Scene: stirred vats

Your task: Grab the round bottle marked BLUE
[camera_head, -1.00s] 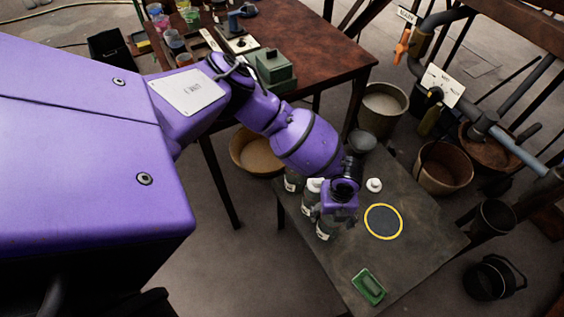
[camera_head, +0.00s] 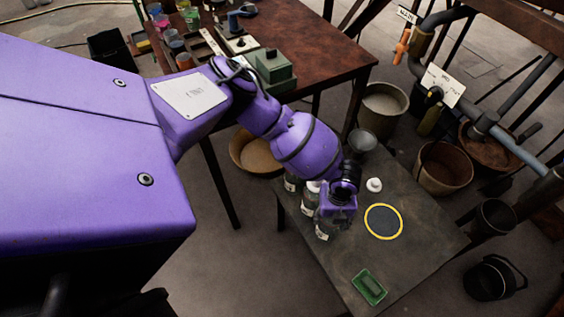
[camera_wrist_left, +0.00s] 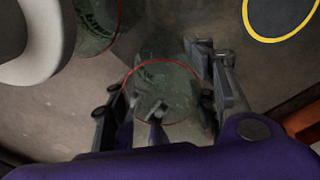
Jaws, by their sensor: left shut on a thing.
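My left gripper (camera_head: 330,221) is over the front end of a row of glass bottles on the low dark table (camera_head: 310,243). In the left wrist view its fingers (camera_wrist_left: 165,100) stand on either side of a clear round glass bottle (camera_wrist_left: 162,80) with a thin red rim line, and they are shut on it. That bottle shows in the head view (camera_head: 324,234) with a pale label too small to read. Two more bottles, one white-capped (camera_head: 309,197) and one behind it (camera_head: 290,183), stand beside it. I cannot read BLUE anywhere. My right gripper is out of view.
A yellow-ringed dark disc (camera_head: 384,222), a white round cap-like thing (camera_head: 374,185) and a green tray (camera_head: 369,287) are on the low table. A brown table (camera_head: 330,62) with cups and a green box (camera_head: 272,68) stands behind. Buckets and pipes are at the right.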

